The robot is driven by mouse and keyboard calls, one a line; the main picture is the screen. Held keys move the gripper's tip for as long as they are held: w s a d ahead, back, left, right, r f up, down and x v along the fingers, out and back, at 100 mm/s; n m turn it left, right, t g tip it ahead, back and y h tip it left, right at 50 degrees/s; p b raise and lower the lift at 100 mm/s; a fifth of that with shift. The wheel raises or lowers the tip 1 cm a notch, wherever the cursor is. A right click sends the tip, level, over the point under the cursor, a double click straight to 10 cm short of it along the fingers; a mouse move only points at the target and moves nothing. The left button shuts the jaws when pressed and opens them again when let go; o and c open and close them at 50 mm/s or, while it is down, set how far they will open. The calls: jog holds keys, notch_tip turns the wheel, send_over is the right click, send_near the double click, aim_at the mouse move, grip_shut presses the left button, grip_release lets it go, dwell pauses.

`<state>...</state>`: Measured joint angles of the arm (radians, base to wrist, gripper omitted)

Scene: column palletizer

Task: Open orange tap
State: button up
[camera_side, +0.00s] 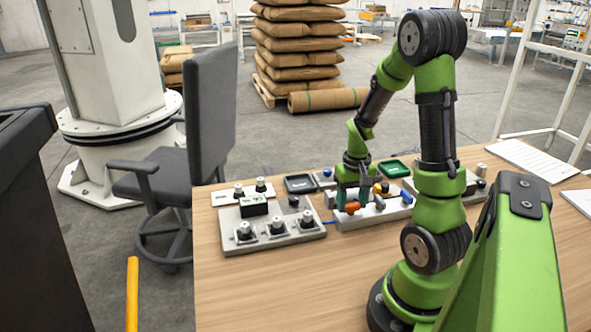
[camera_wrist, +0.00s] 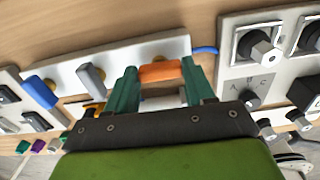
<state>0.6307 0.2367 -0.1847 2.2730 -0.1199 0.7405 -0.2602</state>
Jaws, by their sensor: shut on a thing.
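The orange tap (camera_side: 352,208) sits on a pale panel (camera_side: 370,220) on the wooden table. In the wrist view the orange tap handle (camera_wrist: 160,73) lies crosswise between the two green fingers. My gripper (camera_wrist: 160,66) is shut on this handle, with one finger at each end. In the side view my gripper (camera_side: 352,199) points down over the panel, and its fingers partly hide the tap. A grey tap (camera_wrist: 92,78) and a blue tap (camera_wrist: 40,92) stand in line with it on the same panel.
A grey panel with black-and-white knobs (camera_side: 268,239) stands close on the left in the side view. Trays, including a green one (camera_side: 394,168), lie behind the taps. The front of the table (camera_side: 300,290) is bare. Papers (camera_side: 535,160) lie at the right.

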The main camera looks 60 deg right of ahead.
aim_at(351, 204)
jog(key=o, duration=1)
jog(key=shift+o, duration=0.2)
notch_tip(351, 204, up, 17)
jog(key=w+a+r+n+t+y, duration=0.1)
jog(key=a+n+t, duration=0.1)
jog(key=a, duration=1)
jog(key=w+a+r+n+t+y, duration=0.1)
jog(key=a+n+t, duration=0.2)
jog(key=a, duration=1)
jog(key=shift+w+r+t, duration=0.2)
jog(key=shift+r+t, duration=0.15)
jog(key=shift+t, duration=0.75)
